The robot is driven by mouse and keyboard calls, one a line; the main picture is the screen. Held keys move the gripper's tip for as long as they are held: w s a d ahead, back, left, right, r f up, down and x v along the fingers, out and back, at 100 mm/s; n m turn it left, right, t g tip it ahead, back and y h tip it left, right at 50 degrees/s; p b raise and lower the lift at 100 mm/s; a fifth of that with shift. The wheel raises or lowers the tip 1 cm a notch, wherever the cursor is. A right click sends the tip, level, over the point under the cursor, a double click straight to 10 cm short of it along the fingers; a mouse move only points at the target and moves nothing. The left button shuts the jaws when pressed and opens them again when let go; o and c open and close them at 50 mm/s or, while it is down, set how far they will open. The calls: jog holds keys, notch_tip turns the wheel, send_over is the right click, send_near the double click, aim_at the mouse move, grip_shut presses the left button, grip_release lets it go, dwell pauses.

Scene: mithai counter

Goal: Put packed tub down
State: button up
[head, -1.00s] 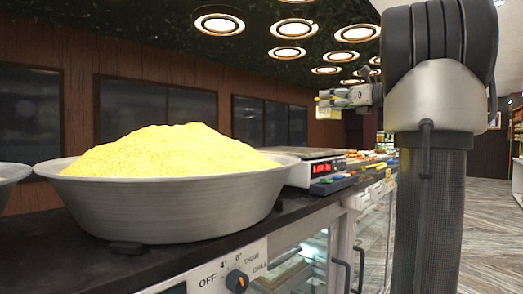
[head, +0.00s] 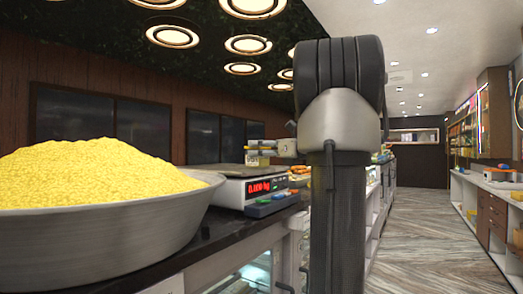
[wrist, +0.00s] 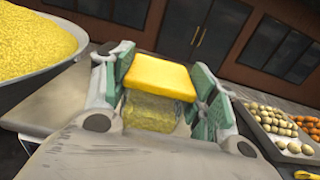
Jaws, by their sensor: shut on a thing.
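The packed tub (wrist: 150,113) has a yellow lid and a clear body with yellow contents. My gripper (wrist: 162,80) is shut on it, with one finger on each side, in the wrist view. In the head view my gripper (head: 254,148) is near the scale, and the tub (head: 256,161) shows small and pale below the fingers. The tub appears just above or behind the scale; I cannot tell whether its base touches anything. The weighing scale (head: 235,187) has a red display that reads 0.000 kg.
A wide metal bowl (head: 100,240) heaped with yellow grains stands left of the scale on the dark counter (head: 225,232). A tray (wrist: 258,124) of round sweets lies at the right in the wrist view. A wooden-floored aisle (head: 420,240) is open at the right.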

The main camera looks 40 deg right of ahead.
jog(key=shift+f, duration=0.1)
jog(key=o, duration=1.1)
jog(key=shift+s+d, duration=0.1)
jog(key=shift+s, duration=0.1)
jog(key=v, duration=1.1)
jog(key=shift+s, duration=0.3)
